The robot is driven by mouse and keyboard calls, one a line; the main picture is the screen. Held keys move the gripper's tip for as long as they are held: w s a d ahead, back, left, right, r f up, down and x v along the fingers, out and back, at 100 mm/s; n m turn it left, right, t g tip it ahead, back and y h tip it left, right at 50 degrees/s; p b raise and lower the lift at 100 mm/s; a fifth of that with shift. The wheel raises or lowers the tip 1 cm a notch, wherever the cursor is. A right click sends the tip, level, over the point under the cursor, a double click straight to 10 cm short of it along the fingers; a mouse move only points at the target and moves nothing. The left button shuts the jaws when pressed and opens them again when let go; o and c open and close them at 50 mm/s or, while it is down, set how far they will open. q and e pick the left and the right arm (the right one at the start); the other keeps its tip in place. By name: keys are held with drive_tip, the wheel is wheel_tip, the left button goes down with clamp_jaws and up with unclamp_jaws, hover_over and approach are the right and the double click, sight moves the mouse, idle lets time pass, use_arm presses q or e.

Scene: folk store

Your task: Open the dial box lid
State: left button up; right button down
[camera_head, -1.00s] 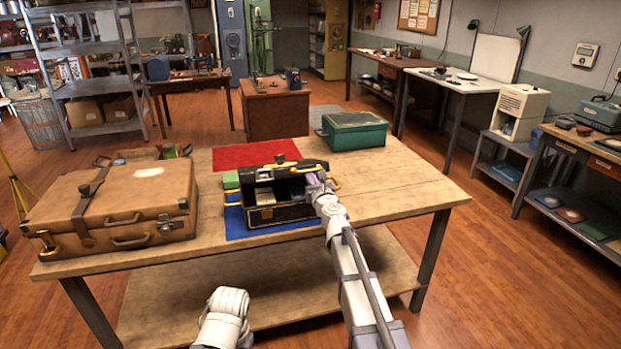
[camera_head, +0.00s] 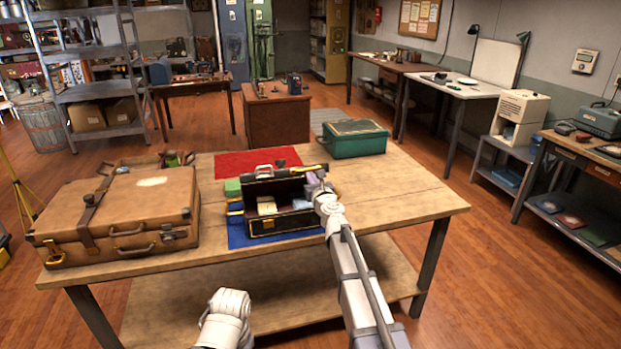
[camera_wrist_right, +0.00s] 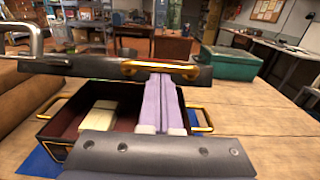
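The dial box (camera_head: 290,221) is black with gold trim and stands on a blue mat on the wooden table. Its lid (camera_head: 263,188) is raised, so the inside shows; a pale block (camera_wrist_right: 97,118) lies in it. The lid's front edge (camera_wrist_right: 100,66) carries a gold handle and a silver handle in the right wrist view. My right gripper (camera_head: 317,188) is at the right end of the box. Its lavender fingers (camera_wrist_right: 163,82) lie side by side and reach up to the lid edge by the gold handle. Nothing shows between them.
A brown suitcase (camera_head: 120,215) stands left of the box. A green case (camera_head: 354,138) stands behind it to the right. A red mat (camera_head: 245,160) lies behind the box. The table's right part (camera_head: 410,195) is clear.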

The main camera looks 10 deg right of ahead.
drive_tip(key=shift+w+r, duration=0.1)
drive_tip(key=shift+r, duration=0.15)
drive_tip(key=shift+w+r+p, duration=0.35)
drive_tip(key=shift+r+p, duration=0.2)
drive_tip(key=shift+p, duration=0.05)
drive_tip(key=shift+w+r+p, duration=0.3)
drive_tip(key=shift+r+p, duration=0.25)
drive_tip(key=shift+s, duration=0.1)
idle(0.4)
drive_tip(key=s, duration=1)
drive_tip(key=shift+s+d, duration=0.2)
drive_tip(key=shift+s, duration=0.2)
